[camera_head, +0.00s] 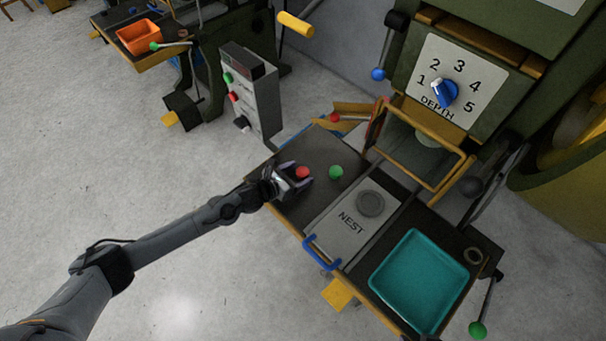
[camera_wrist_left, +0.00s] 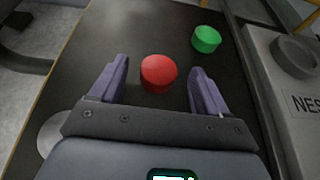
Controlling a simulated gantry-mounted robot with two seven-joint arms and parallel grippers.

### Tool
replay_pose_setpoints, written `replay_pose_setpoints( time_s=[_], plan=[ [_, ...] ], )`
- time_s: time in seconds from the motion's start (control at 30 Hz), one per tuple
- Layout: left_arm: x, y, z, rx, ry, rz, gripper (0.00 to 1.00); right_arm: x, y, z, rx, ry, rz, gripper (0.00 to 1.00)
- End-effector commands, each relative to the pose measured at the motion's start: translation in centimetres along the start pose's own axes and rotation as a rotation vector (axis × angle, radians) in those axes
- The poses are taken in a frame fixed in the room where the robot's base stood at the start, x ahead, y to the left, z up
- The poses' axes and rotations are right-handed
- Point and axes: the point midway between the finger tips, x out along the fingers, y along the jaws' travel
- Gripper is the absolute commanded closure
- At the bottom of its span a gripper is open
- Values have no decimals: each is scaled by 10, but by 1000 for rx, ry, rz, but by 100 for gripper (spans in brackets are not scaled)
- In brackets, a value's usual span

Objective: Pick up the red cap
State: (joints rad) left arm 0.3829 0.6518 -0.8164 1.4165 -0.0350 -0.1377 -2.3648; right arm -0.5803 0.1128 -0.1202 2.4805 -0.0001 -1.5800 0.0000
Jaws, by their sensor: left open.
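The red cap (camera_head: 303,172) is a small round disc on the dark tabletop at the left of the machine. In the left wrist view the red cap (camera_wrist_left: 158,72) lies between the tips of my left gripper. My left gripper (camera_head: 298,178) is open, with one finger on each side of the cap and a gap on both sides. The fingers (camera_wrist_left: 158,85) are purple-grey in the wrist view. My right gripper is not in view.
A green cap (camera_head: 336,172) sits just right of the red one, also in the wrist view (camera_wrist_left: 206,39). The grey NEST plate (camera_head: 345,222) with a round piece (camera_head: 370,203) lies further right. A teal tray (camera_head: 376,285) is at the front right. A control box (camera_head: 262,100) stands behind left.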

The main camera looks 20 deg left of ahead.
Motion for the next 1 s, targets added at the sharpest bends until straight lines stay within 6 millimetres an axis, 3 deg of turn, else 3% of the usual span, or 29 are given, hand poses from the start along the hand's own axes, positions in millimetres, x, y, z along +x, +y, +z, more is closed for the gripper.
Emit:
replay_pose_setpoints(
  time_s=[0.37, 0.73, 1.0],
  plan=[
    [8, 0, 0, 0, 1, 1, 26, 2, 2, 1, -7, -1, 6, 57],
    [8, 0, 0, 0, 1, 0, 82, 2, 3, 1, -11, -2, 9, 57],
    [8, 0, 1, 0, 0, 0, 84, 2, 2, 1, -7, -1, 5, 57]
  ],
)
